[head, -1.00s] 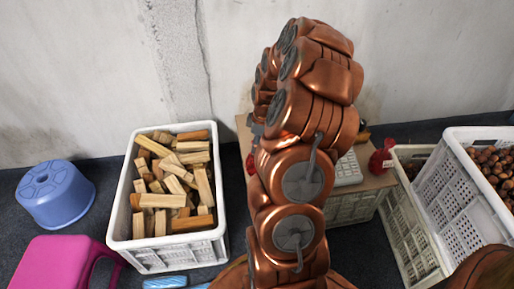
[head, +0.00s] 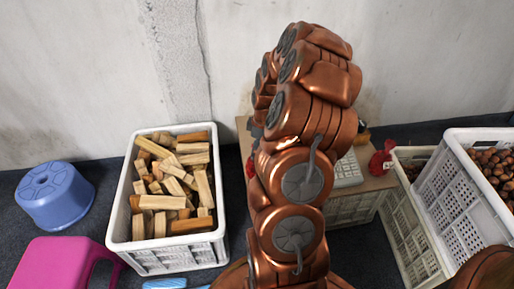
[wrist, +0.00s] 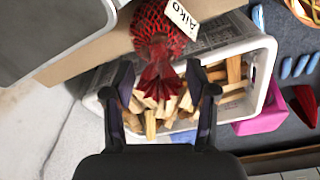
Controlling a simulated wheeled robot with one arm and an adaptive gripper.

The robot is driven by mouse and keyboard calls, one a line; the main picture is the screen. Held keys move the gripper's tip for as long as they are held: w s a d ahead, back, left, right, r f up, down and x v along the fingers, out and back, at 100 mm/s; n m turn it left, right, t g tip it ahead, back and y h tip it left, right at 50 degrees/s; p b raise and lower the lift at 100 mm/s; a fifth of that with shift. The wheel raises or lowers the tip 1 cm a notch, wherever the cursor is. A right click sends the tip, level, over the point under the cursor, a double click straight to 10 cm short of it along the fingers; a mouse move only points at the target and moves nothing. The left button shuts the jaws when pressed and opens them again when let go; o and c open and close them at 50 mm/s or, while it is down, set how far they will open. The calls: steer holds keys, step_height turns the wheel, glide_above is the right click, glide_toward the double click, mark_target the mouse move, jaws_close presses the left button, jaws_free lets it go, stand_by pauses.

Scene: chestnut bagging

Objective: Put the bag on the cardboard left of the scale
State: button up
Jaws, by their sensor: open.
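A red net bag with a white "Aiko" label (wrist: 154,22) rests on the brown cardboard (wrist: 95,50) close to its edge, its gathered red neck pointing toward my gripper. My gripper (wrist: 160,78) is open, with one finger on each side of the neck and gaps between. In the head view my arm hides most of this bag; a bit of red (head: 251,166) shows left of the arm on the cardboard (head: 242,130). The scale shows as a grey plate (wrist: 50,30) beside the bag in the wrist view, and its keypad (head: 348,170) is right of my arm.
A white crate of wood blocks (head: 128,243) stands left of the cardboard. Another red bag (head: 381,158) lies at the cardboard's right end. White crates (head: 462,195) with chestnuts stand at the right. A blue stool (head: 55,195) and a pink stool (head: 62,265) are at the left.

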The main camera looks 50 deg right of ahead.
steer(key=shift+r, duration=0.1)
step_height(320, 180, up, 12)
steer(key=s+p, duration=0.2)
steer(key=p, duration=0.1)
steer(key=a+r, duration=0.3)
steer(key=a, duration=0.6)
steer(key=s+a+r+m+g, duration=0.15)
steer(key=s+a, duration=0.25)
steer(key=a, duration=0.8)
steer(key=s+a+m+g, duration=0.2)
steer(key=s+a, duration=0.4)
steer(key=s, duration=0.3)
steer(key=s+a+r+m+g, duration=0.1)
steer(key=s+a+m+g, duration=0.1)
steer(key=s+a, duration=0.4)
steer(key=s, duration=0.4)
steer(key=shift+s+r+h, duration=0.15)
steer(key=shift+r+h, duration=0.1)
steer(key=shift+h, duration=0.05)
steer(key=shift+r, duration=0.1)
